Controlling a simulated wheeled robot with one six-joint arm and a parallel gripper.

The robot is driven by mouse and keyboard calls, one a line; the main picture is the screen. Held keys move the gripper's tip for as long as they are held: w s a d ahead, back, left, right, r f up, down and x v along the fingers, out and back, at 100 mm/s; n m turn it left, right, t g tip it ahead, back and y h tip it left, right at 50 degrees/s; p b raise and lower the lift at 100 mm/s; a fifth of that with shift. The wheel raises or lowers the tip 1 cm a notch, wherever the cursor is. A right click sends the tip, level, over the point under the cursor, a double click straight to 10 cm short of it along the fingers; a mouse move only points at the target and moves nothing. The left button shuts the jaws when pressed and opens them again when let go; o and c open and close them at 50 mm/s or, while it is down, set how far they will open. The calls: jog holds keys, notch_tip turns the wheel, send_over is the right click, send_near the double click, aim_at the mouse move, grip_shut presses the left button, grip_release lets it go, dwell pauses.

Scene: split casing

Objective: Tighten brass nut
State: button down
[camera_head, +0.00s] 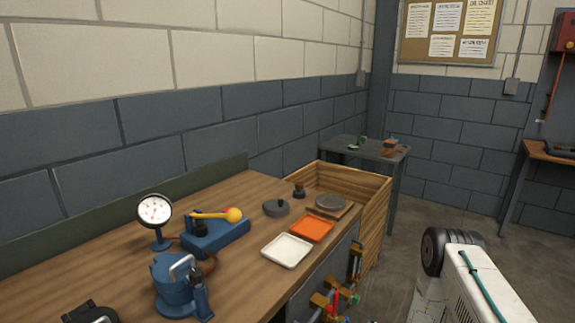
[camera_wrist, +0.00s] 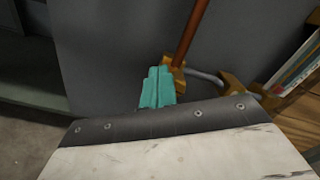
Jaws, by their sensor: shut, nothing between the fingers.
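My gripper (camera_wrist: 158,88) shows in the wrist view as two teal fingers side by side, shut with nothing between them. Just beyond and to the right of the fingertips is a brass fitting (camera_wrist: 175,67) at the lower end of a copper pipe (camera_wrist: 194,32). Whether the fingers touch it I cannot tell. A second brass piece (camera_wrist: 232,82) sits to its right, joined by a grey curved tube (camera_wrist: 205,76). In the head view, brass fittings (camera_head: 319,300) show low at the bench front. Which brass piece is the nut is unclear. My gripper is not seen there.
The wooden bench (camera_head: 110,250) holds a dial gauge (camera_head: 155,210), a blue pump (camera_head: 175,285), a white tray (camera_head: 287,251) and an orange tray (camera_head: 312,229). A wooden crate (camera_head: 375,215) stands at its far end. A red handle (camera_head: 334,303) is near the fittings. Open floor lies right of the crate.

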jog(key=shift+w+d+f, duration=0.1)
jog(key=shift+w+d+r, duration=0.2)
jog(key=shift+w+r, duration=0.05)
jog(key=shift+r, duration=0.05)
dwell(0.5)
jog(key=shift+w+d+r, duration=0.25)
jog(key=shift+w+d, duration=0.1)
jog(key=shift+w, duration=0.15)
dwell(0.4)
jog(key=shift+r, duration=0.15)
jog(key=v, duration=0.6)
jog(key=shift+r, duration=0.25)
